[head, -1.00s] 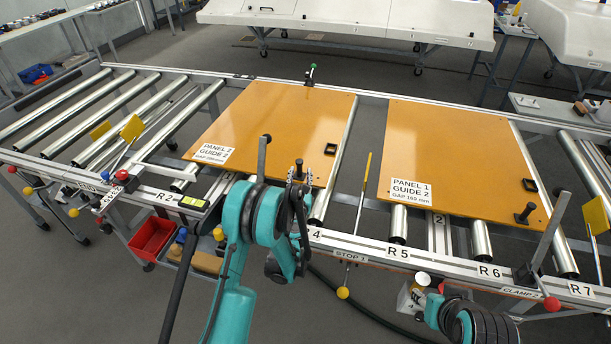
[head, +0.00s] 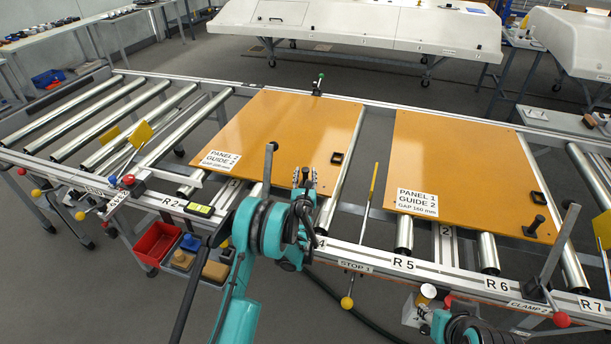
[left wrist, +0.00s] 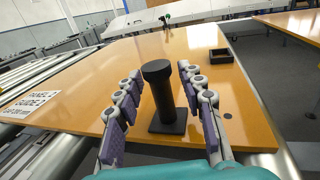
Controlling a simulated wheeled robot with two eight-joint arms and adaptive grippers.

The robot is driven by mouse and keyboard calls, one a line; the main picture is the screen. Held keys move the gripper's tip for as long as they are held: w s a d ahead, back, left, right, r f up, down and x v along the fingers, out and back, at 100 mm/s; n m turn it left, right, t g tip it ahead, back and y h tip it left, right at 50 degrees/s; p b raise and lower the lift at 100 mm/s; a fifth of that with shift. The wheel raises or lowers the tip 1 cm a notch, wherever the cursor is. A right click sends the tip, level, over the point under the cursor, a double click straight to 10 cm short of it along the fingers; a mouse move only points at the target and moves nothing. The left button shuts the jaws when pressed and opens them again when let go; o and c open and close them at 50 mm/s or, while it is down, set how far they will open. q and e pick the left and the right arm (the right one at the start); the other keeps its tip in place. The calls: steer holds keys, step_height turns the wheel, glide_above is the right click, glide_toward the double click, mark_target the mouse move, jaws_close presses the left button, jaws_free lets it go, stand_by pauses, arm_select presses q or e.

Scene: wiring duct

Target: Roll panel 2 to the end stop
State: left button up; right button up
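Panel 2 (head: 275,140), an orange board with a white label, lies on the rollers left of panel 1 (head: 455,165). In the left wrist view, panel 2 (left wrist: 75,90) carries an upright black post (left wrist: 163,95) on a square base near its near edge. My left gripper (head: 305,178) is over the near right part of panel 2. Its fingers (left wrist: 160,110) are open, one on each side of the post, with a visible gap at least on the left. In the head view my arm hides the post. My right arm shows at the bottom right; its fingers are not visible.
A yellow-handled lever (head: 374,185) labelled STOP 1 stands between the panels. Bare rollers (head: 100,115) lie left of panel 2, with a yellow flag (head: 141,135) and a red knob (head: 129,180) there. A clamp lever (head: 560,245) stands at the right. A red bin (head: 157,242) sits below the rail.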

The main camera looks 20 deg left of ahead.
arm_select(q)
jaws_close()
steer(key=a, duration=0.5)
steer(key=shift+w, duration=0.15)
steer(key=shift+d, duration=0.15)
jaws_free()
step_height(320, 180, up, 10)
